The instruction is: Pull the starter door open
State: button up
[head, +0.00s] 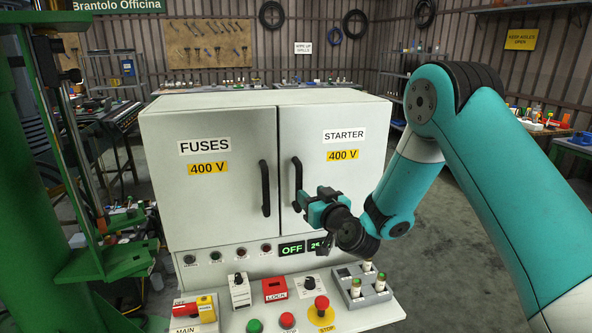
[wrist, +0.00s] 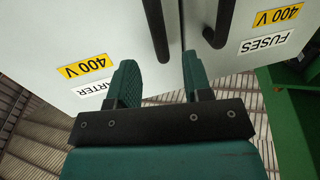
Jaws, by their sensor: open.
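The starter door (head: 335,160) is the right-hand door of a grey cabinet and is shut. It carries a STARTER label and a yellow 400 V label. Its black vertical handle (head: 297,182) is near the door's left edge. My gripper (head: 304,205) is in front of the handle's lower part. In the wrist view, which is upside down, the handle (wrist: 155,28) points in between the tips of my open gripper (wrist: 160,70). I see no finger closed on it, and I cannot tell whether a finger touches it.
The shut FUSES door (head: 208,170) with its own handle (head: 265,188) is beside it on the left. Below is a control panel with buttons, a red LOCK block (head: 275,289) and a fuse holder (head: 360,290). A green machine frame (head: 30,180) stands at the left.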

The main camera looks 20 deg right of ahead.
aim_at(300, 184)
jog(key=w+p, duration=0.1)
jog(key=w, duration=0.1)
jog(key=w+a+p, duration=0.1)
jog(key=w+p, duration=0.1)
jog(key=w, duration=0.1)
jog(key=w+p, duration=0.1)
jog(key=w, duration=0.2)
jog(key=shift+w+a+f, duration=0.1)
jog(key=shift+w+a, duration=0.05)
jog(key=shift+a, duration=0.05)
